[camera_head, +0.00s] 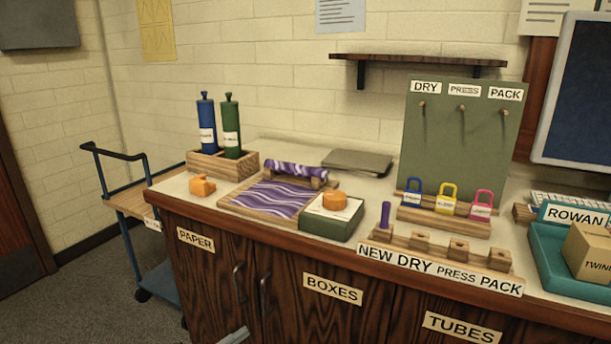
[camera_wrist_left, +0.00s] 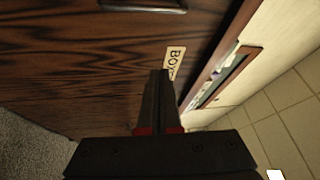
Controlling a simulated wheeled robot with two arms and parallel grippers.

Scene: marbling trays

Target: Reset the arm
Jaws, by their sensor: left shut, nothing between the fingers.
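A small grey part of my left gripper (camera_head: 235,336) shows at the bottom edge of the head view, in front of the dark wooden cabinet doors (camera_head: 285,312) and below the counter top. In the left wrist view, the two dark fingers of the gripper (camera_wrist_left: 158,75) are together with nothing between them. My right gripper is in neither view.
The counter holds a purple marbled tray (camera_head: 240,207), a green box (camera_head: 325,226) with an orange piece on it, blue and green tubes in a wooden stand (camera_head: 240,168), and three padlocks on a wooden block (camera_head: 455,225). A blue cart (camera_head: 118,192) stands left. Cabinet handles (camera_head: 236,282) stick out.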

